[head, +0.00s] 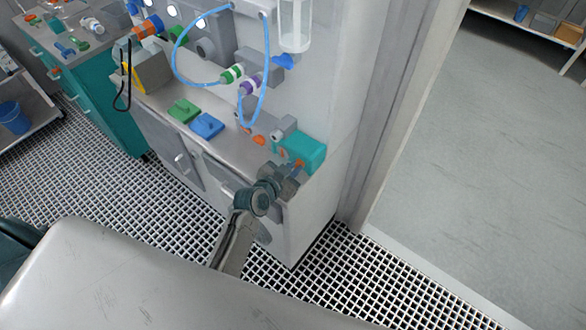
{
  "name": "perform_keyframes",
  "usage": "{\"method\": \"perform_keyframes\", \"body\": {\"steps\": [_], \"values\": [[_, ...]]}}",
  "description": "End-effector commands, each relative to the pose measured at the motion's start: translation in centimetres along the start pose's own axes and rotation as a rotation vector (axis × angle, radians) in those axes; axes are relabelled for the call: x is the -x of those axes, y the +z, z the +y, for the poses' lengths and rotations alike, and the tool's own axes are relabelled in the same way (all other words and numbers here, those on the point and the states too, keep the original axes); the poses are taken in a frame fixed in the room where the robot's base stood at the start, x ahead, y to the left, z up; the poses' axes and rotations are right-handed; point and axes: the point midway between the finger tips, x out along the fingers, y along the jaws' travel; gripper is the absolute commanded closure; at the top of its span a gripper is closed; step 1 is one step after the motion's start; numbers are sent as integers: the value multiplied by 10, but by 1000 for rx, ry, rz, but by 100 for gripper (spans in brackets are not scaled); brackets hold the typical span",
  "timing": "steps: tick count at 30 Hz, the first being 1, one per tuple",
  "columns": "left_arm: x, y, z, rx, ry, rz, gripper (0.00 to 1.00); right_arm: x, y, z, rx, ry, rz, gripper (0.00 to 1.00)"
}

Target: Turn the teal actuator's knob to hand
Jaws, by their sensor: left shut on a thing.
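The teal actuator (312,151) is a box at the right end of the grey bench, against the white cabinet side. A small orange-and-blue part, its knob (299,164), shows at its front face, mostly covered by my gripper. My left gripper (295,170) reaches up from below and is shut on the knob. Its fingertips are small and dark here, and the knob's pointer position cannot be read. My right gripper is not in view.
Green (184,110) and blue (207,126) blocks lie on the bench left of the actuator. A looped blue hose (177,67) hangs above. A grey fitting (284,128) sits close beside the actuator. The grated floor (400,290) in front is clear.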

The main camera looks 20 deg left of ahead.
Motion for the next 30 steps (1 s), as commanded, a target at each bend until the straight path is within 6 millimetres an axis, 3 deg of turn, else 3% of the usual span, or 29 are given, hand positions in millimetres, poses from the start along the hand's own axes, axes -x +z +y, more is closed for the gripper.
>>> {"method": "perform_keyframes", "body": {"steps": [11,12,15,25,30], "values": [[-1,-3,0,7,0,5,100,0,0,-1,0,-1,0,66],[-1,-3,0,7,0,5,83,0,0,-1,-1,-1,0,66],[-1,-3,0,7,1,5,67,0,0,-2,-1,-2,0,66],[0,-1,0,6,1,2,67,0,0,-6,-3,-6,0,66],[15,1,0,5,2,1,67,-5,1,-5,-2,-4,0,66]]}}
